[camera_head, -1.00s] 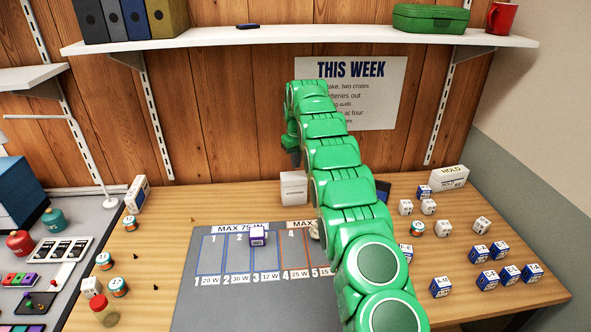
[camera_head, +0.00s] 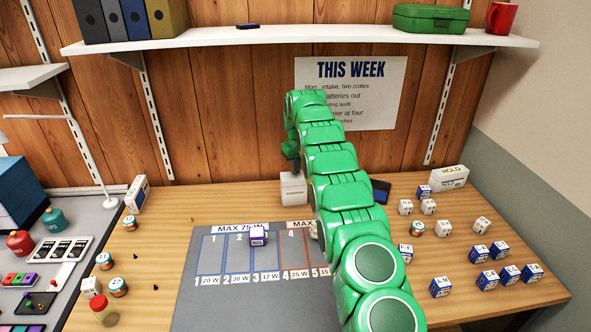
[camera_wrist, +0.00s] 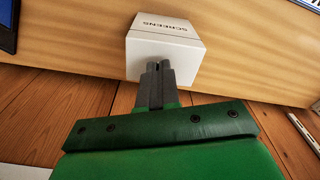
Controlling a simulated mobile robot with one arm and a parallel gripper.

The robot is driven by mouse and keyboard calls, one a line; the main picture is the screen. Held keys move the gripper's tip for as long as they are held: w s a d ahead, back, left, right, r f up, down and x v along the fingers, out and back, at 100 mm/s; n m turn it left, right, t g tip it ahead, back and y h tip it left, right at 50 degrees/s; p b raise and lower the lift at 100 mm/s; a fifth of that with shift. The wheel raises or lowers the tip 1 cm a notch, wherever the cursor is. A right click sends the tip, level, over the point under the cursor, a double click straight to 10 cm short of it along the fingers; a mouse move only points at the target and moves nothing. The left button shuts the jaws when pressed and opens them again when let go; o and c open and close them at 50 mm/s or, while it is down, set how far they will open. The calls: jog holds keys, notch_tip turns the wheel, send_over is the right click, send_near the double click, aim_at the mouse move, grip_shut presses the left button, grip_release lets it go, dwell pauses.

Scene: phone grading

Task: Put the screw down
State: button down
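My gripper (camera_head: 292,167) points down just above a white box (camera_head: 293,190) at the back of the table. In the wrist view its two grey fingers (camera_wrist: 157,70) are nearly together in front of the white box (camera_wrist: 160,35), which is marked SCREENS. A tiny dark thing between the fingertips looks like the screw (camera_wrist: 157,66); it is mostly hidden by the fingers. I cannot tell whether the fingertips touch the box.
A grey mat (camera_head: 190,290) with numbered bays lies in front, with a purple-and-white cube (camera_head: 257,236) on it. Small dark bits (camera_head: 135,257) lie on the wood at left. Several cubes (camera_head: 480,253) stand at right. A dark device (camera_head: 381,191) lies behind my arm.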

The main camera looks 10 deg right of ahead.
jog(key=shift+f, duration=0.3)
jog(key=c, duration=1.8)
grip_release()
jog(key=shift+f, duration=0.15)
jog(key=o, duration=0.4)
